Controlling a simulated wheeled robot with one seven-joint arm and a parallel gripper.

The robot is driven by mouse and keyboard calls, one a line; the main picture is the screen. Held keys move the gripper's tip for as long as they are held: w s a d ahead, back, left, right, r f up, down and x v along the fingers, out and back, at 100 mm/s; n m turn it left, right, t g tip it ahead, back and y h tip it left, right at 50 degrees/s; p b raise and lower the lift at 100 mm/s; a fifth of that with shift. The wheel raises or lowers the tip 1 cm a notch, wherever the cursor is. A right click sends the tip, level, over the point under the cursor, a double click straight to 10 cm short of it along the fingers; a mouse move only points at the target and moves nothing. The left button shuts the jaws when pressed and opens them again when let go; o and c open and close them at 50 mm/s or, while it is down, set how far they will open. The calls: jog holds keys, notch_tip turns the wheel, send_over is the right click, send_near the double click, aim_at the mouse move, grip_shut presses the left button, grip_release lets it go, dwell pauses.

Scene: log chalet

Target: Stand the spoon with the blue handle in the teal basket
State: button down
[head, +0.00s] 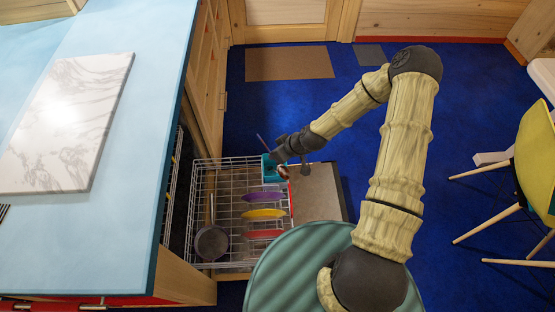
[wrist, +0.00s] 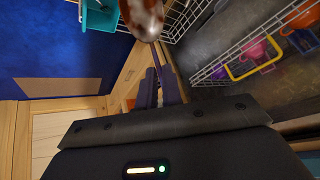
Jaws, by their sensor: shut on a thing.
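My gripper (head: 279,155) is shut on the spoon and holds it above the back right corner of the pulled-out dish rack. In the wrist view the fingers (wrist: 158,88) close on its dark bluish-purple handle (wrist: 164,58), and its shiny brown-and-white bowl (wrist: 143,16) points away from my gripper. In the head view a thin handle end (head: 260,140) sticks out up and left of the fingers. The teal basket (head: 270,172) sits in the rack's back right corner, partly hidden by my gripper. It also shows in the wrist view (wrist: 100,18), beside the bowl and apart from the handle.
A blue counter (head: 140,150) stands left, a yellow chair (head: 537,150) far right.

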jog(key=w+a+f+n+y+b, duration=0.3)
jog(key=f+n+y+b, duration=0.1)
jog(key=f+b, duration=0.6)
jog(key=w+d+f+n+t+y+b, duration=0.1)
jog(key=w+d+f+y+b, duration=0.1)
jog(key=b, duration=1)
jog(key=w+d+f+n+t+y+b, duration=0.1)
jog(key=w+f+y+b, duration=0.4)
jog(key=b, duration=0.8)
jog(key=w+d+f, duration=0.1)
jog(key=w, duration=0.2)
jog(key=shift+d, duration=0.25)
jog(key=shift+f, duration=0.3)
